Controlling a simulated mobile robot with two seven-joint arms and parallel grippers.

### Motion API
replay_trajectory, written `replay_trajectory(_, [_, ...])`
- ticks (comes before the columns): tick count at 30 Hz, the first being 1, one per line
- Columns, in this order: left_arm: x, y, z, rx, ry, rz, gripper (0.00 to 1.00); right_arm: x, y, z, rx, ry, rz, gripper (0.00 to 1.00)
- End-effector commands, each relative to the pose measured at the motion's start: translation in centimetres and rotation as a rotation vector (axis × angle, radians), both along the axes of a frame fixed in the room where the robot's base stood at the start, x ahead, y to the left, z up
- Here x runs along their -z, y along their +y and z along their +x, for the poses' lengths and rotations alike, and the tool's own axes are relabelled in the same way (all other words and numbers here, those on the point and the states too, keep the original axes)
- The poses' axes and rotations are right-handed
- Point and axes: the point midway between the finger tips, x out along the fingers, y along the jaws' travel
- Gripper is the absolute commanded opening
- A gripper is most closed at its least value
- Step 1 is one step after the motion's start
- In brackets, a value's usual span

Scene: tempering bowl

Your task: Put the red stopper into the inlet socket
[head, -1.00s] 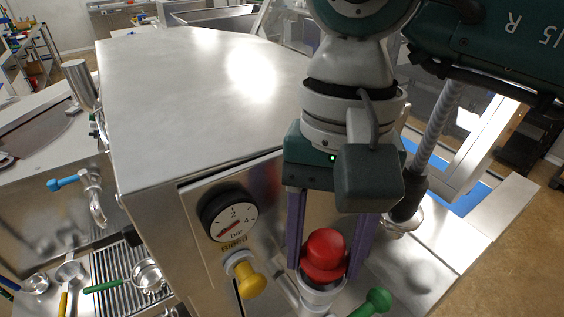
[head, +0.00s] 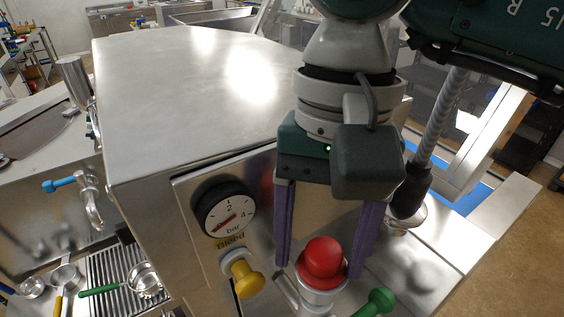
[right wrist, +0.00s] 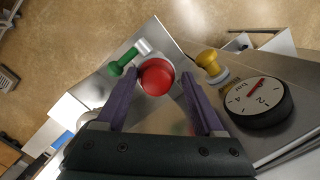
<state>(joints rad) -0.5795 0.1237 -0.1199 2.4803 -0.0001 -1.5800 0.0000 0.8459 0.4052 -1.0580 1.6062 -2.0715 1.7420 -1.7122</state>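The red stopper (head: 323,259) sits upright in the mouth of the metal inlet socket (head: 322,297), below the pressure gauge and to its right. In the right wrist view the stopper (right wrist: 157,77) shows as a round red knob just beyond the fingertips. My right gripper (head: 318,262) is open, with its purple fingers apart on either side of the stopper and a gap visible. In the right wrist view the open fingers (right wrist: 154,84) also stand clear of it. How deep the stopper sits is hard to tell. My left gripper is not in view.
A pressure gauge (head: 224,210) and a yellow bleed knob (head: 243,278) are left of the socket. A green handle (head: 374,303) is close on its right. The steel housing (head: 190,90) stands behind, with a drip grate (head: 118,272) at lower left.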

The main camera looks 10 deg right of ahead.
Motion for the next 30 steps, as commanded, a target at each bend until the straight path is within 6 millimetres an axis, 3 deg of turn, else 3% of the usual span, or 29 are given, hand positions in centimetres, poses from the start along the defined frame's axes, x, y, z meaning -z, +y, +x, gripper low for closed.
replay_trajectory(1, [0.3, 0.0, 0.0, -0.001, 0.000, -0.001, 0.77, 1.2, -0.7, -0.2, 0.005, 0.005, -0.024, 0.80])
replay_trajectory(3, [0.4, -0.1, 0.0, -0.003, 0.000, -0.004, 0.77, 1.3, -0.8, -0.2, 0.005, 0.005, -0.024, 0.86])
replay_trajectory(9, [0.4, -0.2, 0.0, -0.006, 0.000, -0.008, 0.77, 1.3, -0.9, -0.2, 0.004, 0.006, -0.026, 0.86])
replay_trajectory(13, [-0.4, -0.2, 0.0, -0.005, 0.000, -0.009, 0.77, 0.7, -0.9, -0.2, 0.005, 0.007, -0.027, 0.86])
replay_trajectory(17, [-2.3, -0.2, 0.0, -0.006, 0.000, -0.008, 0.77, -0.7, -0.9, -0.3, 0.004, 0.009, -0.027, 0.86])
replay_trajectory(18, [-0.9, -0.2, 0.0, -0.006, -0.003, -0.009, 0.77, -0.5, -0.9, 0.1, 0.005, 0.002, -0.025, 0.86])
replay_trajectory(24, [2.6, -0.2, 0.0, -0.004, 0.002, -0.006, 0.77, -5.2, -0.9, 0.9, 0.004, -0.007, -0.018, 0.86])
replay_trajectory(30, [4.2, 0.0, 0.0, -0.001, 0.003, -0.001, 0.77, -9.6, -1.1, 1.3, 0.005, -0.005, -0.018, 0.86])
